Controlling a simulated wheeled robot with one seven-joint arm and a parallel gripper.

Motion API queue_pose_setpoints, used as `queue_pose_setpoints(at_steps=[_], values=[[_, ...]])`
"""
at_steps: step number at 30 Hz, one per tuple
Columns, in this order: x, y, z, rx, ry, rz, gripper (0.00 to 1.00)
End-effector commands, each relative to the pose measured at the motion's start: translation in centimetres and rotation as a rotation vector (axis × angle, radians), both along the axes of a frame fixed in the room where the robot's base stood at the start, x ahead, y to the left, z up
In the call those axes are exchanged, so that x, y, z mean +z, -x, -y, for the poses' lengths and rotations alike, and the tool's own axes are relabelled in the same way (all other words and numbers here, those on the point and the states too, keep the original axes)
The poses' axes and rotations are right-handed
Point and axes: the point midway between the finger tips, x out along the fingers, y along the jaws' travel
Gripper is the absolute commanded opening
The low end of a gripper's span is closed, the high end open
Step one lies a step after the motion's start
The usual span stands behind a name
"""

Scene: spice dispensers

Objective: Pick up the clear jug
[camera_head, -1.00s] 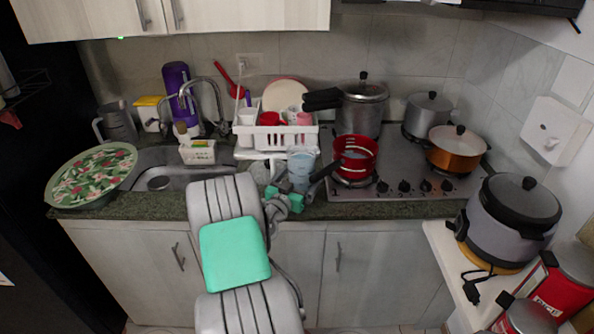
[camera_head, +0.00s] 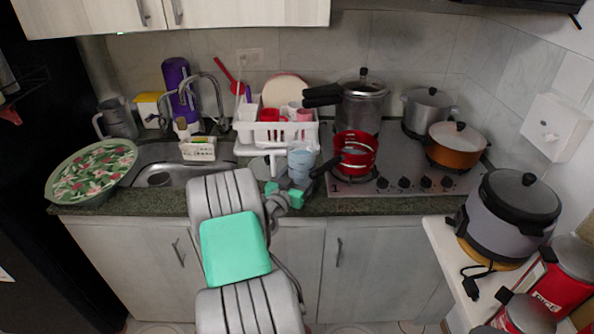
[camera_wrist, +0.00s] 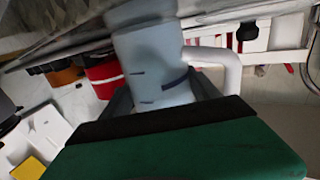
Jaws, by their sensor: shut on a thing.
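The clear jug (camera_head: 301,166) is pale blue and translucent, with a white handle on its left. It is at the front of the counter, between the sink and the stove. My gripper (camera_head: 287,191) is shut on it from the front, low on its body. In the wrist view the jug (camera_wrist: 153,65) fills the space between my dark fingers, with dark marks on its wall and the handle to the right. Its base is hidden, so I cannot tell whether it touches the counter.
A red pot (camera_head: 355,152) with a dark handle stands close on the right, on the stove (camera_head: 400,160). A white dish rack (camera_head: 250,137) with cups is behind. The sink (camera_head: 180,174) is to the left. A silver pressure cooker (camera_head: 361,107) stands behind the red pot.

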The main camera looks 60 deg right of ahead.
Motion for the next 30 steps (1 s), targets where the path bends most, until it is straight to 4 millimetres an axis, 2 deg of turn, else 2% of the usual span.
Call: queue_pose_setpoints(at_steps=[1, 12, 23, 30], values=[[0.0, 0.0, 0.0, 0.001, 0.000, 0.000, 0.28], [0.0, 0.0, 0.0, 0.001, 0.000, 0.000, 0.00], [0.4, -0.1, 0.1, 0.000, 0.005, 0.002, 0.00], [1.5, 0.0, 0.1, -0.001, 0.006, 0.003, 0.00]])
